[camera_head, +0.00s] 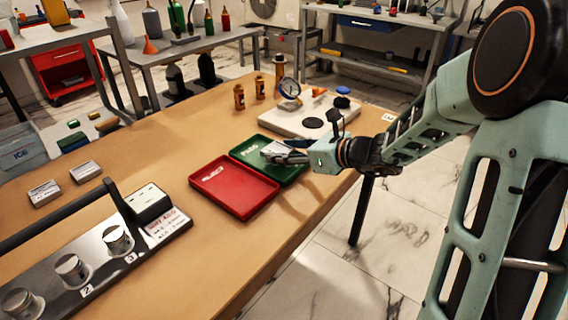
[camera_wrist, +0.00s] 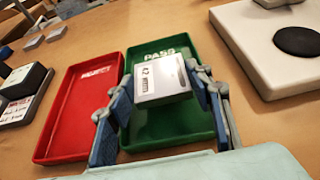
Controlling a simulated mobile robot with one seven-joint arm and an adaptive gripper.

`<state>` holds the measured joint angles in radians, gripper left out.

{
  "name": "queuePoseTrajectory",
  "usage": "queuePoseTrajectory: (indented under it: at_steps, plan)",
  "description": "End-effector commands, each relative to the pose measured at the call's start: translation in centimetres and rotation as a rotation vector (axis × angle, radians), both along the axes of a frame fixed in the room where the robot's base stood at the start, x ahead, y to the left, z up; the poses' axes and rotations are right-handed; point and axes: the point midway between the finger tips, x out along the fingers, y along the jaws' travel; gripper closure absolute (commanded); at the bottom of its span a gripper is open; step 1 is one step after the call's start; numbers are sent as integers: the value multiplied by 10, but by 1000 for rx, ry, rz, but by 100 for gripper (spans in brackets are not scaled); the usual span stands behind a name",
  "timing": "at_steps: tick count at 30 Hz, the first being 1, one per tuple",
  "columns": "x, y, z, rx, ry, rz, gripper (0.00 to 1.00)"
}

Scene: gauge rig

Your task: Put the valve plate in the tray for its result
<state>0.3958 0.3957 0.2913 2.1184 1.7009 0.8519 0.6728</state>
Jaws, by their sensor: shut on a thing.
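My gripper (camera_head: 287,155) is shut on the valve plate (camera_wrist: 160,82), a small pale grey block with dark marks on its top. In the wrist view the plate sits between the blue finger pads, over the far part of the green tray (camera_wrist: 190,125), marked PASS. In the head view the plate (camera_head: 272,148) is partly hidden by the fingers. The gap between plate and tray floor is hard to judge.
A white rig base (camera_head: 270,121) with a dial gauge (camera_head: 289,89) and black discs stands behind the green tray. Two brown bottles (camera_head: 239,97) stand nearby. Two similar plates (camera_head: 44,193) lie at left. A rack (camera_head: 95,262) with metal cylinders and a card fills the front left.

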Motion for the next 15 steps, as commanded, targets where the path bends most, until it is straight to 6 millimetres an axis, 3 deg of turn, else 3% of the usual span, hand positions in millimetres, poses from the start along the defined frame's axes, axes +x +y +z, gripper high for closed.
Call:
queuePoseTrajectory:
  at_steps: [1,6,15]
  plan:
    - [-1,0,-11,1,1,1,81]
    - [-1,0,-30,1,0,0,81]
    - [-1,0,-29,1,-1,0,81]
